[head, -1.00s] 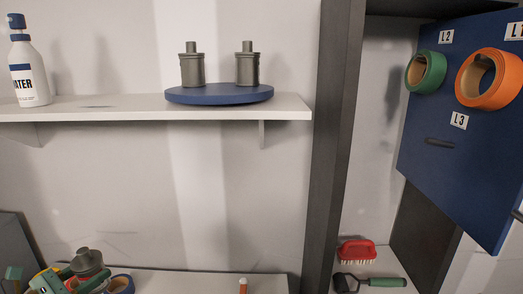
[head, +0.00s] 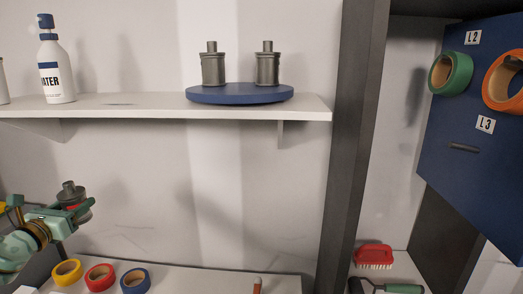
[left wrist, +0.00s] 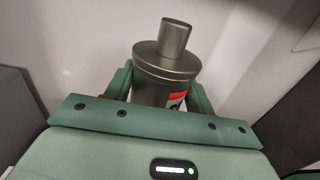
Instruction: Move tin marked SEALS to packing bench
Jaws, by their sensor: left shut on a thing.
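A dark grey tin (head: 70,188) with a stepped, narrow top is held upright at the lower left of the head view. My left gripper (head: 72,208) is shut on it, clear above the bench. In the left wrist view the tin (left wrist: 166,62) stands between my green fingers, with part of a red and white label showing; its wording cannot be read. Two similar grey tins, a left one (head: 213,68) and a right one (head: 267,67), stand on a blue round board (head: 240,95) on the shelf; no labels show on them. My right gripper is not in view.
Yellow (head: 67,272), red (head: 100,277) and blue (head: 135,281) tape rolls lie on the lower bench (head: 200,279). A water bottle (head: 56,70) stands on the white shelf (head: 150,108). A dark post (head: 352,150) separates this from a red brush (head: 373,256) and a blue panel with tape rolls.

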